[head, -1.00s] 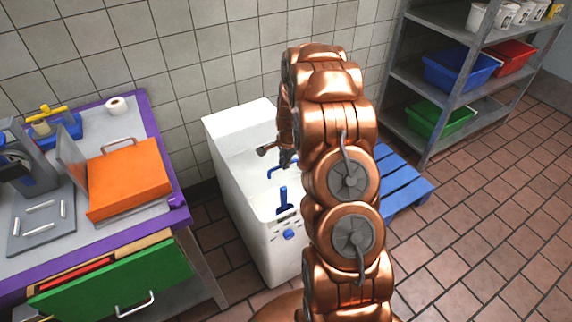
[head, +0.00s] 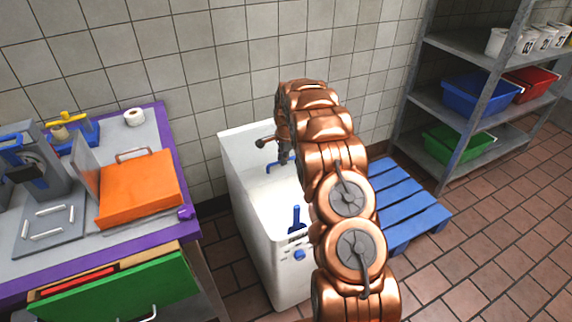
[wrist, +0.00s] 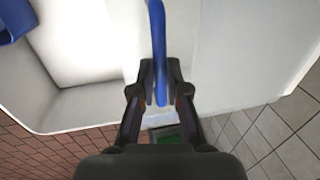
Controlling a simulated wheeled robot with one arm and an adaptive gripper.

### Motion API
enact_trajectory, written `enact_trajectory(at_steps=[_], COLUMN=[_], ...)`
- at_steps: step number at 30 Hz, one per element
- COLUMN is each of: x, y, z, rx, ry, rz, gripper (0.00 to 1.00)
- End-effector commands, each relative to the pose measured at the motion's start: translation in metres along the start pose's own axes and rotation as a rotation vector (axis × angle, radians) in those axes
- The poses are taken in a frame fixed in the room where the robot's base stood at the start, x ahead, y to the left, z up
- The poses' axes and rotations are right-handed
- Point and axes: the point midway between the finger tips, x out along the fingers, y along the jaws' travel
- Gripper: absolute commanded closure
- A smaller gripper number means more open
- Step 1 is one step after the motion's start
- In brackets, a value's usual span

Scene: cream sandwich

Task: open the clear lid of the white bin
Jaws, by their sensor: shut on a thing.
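The white bin (head: 248,215) stands on the floor by the tiled wall in the head view. The wrist view shows its pale hollow inside (wrist: 75,95). Its clear lid is hard to make out, and I cannot tell its angle. A blue handle (wrist: 157,40) runs between my fingers in the wrist view; its end also shows in the head view (head: 272,168). My gripper (wrist: 162,88) is shut on this blue handle at the bin's far part. In the head view my arm hides the bin's right side and part of my gripper.
A blue scoop (head: 296,218) stands at the bin's near end, above a blue knob (head: 299,255). A purple-edged table (head: 175,165) with an orange case (head: 138,188) is at left. A blue pallet (head: 405,205) and a metal shelf (head: 455,105) are at right. Tiled floor is clear at lower right.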

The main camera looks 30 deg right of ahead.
Motion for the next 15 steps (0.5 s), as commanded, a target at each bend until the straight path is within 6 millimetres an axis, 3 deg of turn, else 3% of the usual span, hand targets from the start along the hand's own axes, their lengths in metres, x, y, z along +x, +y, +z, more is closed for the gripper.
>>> enact_trajectory(at_steps=[15], x=[0.0030], y=[-0.0132], z=[-0.0006], rx=[0.000], ry=[0.000], rz=[0.000], gripper=[1.00])
